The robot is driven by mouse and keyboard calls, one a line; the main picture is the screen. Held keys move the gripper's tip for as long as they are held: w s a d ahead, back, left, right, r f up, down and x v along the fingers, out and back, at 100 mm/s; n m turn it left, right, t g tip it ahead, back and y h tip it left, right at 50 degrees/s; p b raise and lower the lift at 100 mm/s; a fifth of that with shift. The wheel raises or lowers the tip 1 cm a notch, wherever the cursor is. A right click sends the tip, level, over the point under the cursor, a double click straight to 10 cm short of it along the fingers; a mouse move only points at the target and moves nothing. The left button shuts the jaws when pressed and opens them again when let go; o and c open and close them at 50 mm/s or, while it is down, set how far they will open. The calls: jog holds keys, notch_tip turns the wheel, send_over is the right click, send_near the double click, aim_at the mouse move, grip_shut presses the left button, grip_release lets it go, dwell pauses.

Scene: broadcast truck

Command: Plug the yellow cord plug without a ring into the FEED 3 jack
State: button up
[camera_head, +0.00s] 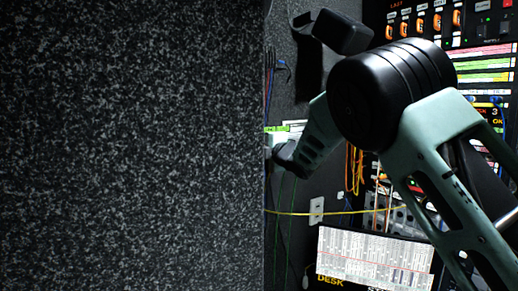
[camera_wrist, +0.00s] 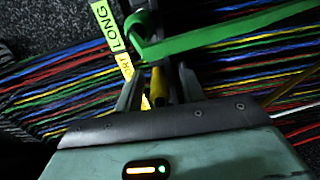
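In the wrist view, a yellow plug-like piece (camera_wrist: 158,88) stands between the two fingers of my gripper (camera_wrist: 160,88). The fingers look spread, with a narrow gap beside the yellow piece. Whether it carries a ring cannot be made out. In the head view, my arm reaches left and its end is partly hidden behind a speckled grey panel edge. A thin yellow cord (camera_head: 340,212) runs across below the arm. I cannot identify the FEED 3 jack in either view.
A speckled grey panel (camera_head: 130,150) fills the head view's left half. A desk sheet (camera_head: 375,262) and an equipment rack (camera_head: 480,30) stand right.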

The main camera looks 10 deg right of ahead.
jog(key=shift+r, duration=0.1)
grip_shut()
jog(key=o, duration=0.7)
grip_release()
jog(key=shift+o, duration=0.2)
jog(key=b+v, duration=0.8)
jog(key=v, duration=0.9)
jog(key=shift+s, duration=0.2)
